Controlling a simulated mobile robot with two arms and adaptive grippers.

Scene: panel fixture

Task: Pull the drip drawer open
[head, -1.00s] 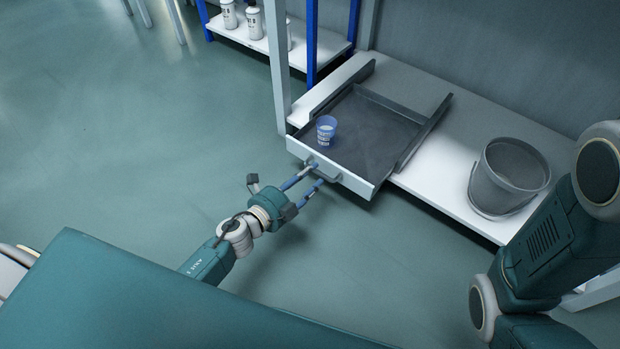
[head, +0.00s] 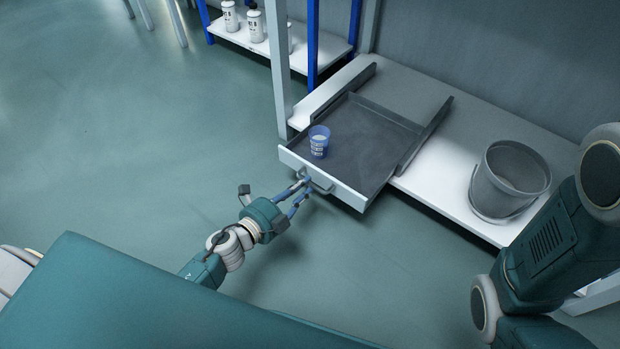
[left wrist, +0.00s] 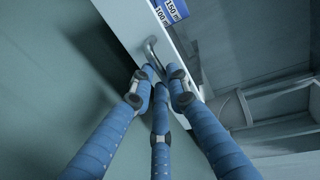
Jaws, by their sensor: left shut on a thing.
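The drip drawer (head: 365,150) is a dark grey tray with a white front, pulled partly out of its rails over the white shelf. A grey bar handle (head: 321,184) is on its front; it also shows in the left wrist view (left wrist: 152,50). My left gripper (head: 306,187) has its blue fingers closed at the handle, and in the left wrist view the fingertips (left wrist: 160,82) meet around its near end. A small blue cup (head: 319,141) stands upright in the drawer near the front. My right gripper is out of view.
A grey bucket (head: 508,182) stands on the white shelf (head: 440,190) to the right of the drawer. A pale post (head: 279,70) rises by the drawer's left corner. Several white bottles (head: 254,22) stand on a rack behind. The floor before the drawer is clear.

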